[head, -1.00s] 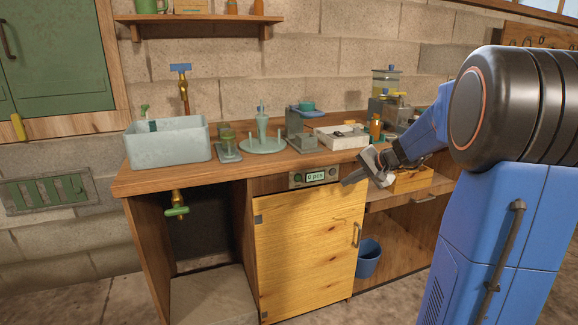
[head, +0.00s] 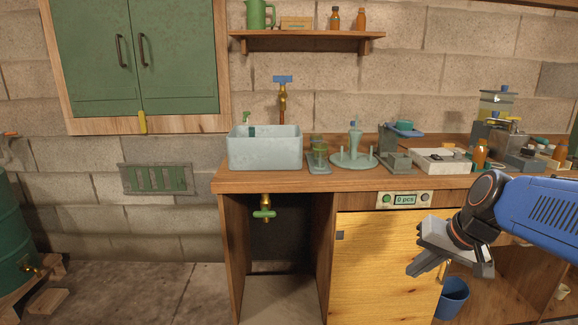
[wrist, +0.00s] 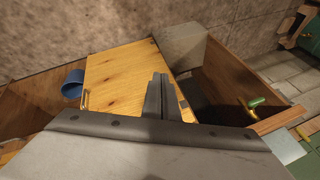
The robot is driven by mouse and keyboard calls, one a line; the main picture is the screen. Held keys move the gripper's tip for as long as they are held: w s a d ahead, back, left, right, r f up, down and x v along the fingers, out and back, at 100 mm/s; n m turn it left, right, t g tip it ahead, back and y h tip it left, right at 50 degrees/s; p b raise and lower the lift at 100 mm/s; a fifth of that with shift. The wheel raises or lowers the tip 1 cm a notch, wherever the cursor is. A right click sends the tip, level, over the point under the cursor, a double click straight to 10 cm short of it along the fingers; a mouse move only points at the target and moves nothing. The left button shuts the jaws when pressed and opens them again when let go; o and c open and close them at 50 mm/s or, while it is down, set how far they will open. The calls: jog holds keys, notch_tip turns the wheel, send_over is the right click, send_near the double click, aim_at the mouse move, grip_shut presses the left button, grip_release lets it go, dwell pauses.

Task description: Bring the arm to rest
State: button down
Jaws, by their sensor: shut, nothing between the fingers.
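My gripper (head: 428,272) is at the right in the head view, in front of the counter's lower cupboard. Its fingers are shut with nothing between them. They point down and to the left, and my blue arm reaches in from the right edge. In the wrist view the shut fingers (wrist: 161,84) stand in front of the yellow wooden door (wrist: 115,75). The same door (head: 375,265) is behind and left of the gripper in the head view; part of it is hidden by the gripper. I cannot tell how far the fingers are from the door.
The wooden counter (head: 290,182) carries a grey basin (head: 265,150), a drying stand (head: 353,158) and a white tray (head: 440,163). A blue bucket (head: 452,299) sits below. A green barrel (head: 14,240) stands at far left. The floor (head: 130,292) between barrel and counter is clear.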

jog(key=s+f+n+h, duration=0.2)
jog(key=s+f+n, duration=0.1)
jog(key=s, duration=1.1)
jog(key=shift+f+h, duration=0.3)
jog(key=shift+f, duration=0.3)
